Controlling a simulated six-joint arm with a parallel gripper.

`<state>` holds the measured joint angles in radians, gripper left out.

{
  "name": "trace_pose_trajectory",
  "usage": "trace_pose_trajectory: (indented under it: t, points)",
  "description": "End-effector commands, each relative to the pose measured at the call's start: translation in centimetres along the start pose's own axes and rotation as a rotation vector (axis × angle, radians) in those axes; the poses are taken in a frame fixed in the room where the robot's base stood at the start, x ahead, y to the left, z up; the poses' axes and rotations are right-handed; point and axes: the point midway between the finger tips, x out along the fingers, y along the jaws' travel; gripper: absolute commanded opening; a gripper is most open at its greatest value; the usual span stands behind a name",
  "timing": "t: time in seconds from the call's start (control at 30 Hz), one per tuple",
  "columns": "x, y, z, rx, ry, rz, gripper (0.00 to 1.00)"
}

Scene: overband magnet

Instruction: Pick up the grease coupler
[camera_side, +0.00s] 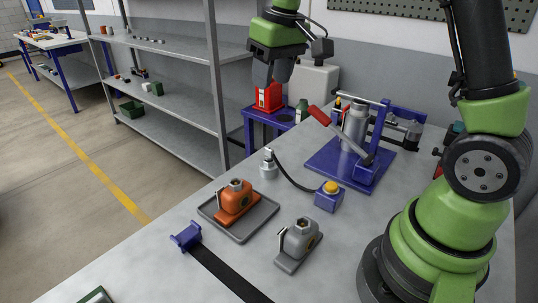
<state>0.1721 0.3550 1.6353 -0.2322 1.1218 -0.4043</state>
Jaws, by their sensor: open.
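A small silver fitting (268,168) stands upright near the far left edge of the grey worktable; it looks like the grease coupler. A black hose (293,179) runs from its top to the right, toward a blue box with a yellow top (328,196). My gripper (273,76) is open and empty, pointing down. In the picture it is well above the fitting, raised clear of the table. Its exact distance from the fitting cannot be told from this one view.
An orange bearing-like block (236,199) sits on a grey tray (258,225). A grey block (299,240) stands to its right. A blue-based lever pump (346,160) stands behind. A black strap (222,272) with a blue end piece (186,237) lies in front.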

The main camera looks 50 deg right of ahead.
Motion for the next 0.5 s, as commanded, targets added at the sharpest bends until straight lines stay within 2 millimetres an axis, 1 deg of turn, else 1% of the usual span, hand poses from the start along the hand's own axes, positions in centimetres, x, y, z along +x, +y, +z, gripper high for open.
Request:
trace_pose_trajectory:
  t: [0.03, 0.1, 0.2, 0.3, 0.5]
  points:
    - [2.1, 0.9, -1.0, -0.014, -0.041, 0.009, 0.43]
    - [4.5, 2.0, -2.0, -0.038, -0.085, 0.019, 0.43]
    - [7.6, 3.3, -2.8, -0.069, -0.138, 0.029, 0.43]
    - [9.9, 4.3, -3.1, -0.091, -0.175, 0.033, 0.43]
    - [12.4, 5.0, -3.0, -0.109, -0.205, 0.035, 0.43]
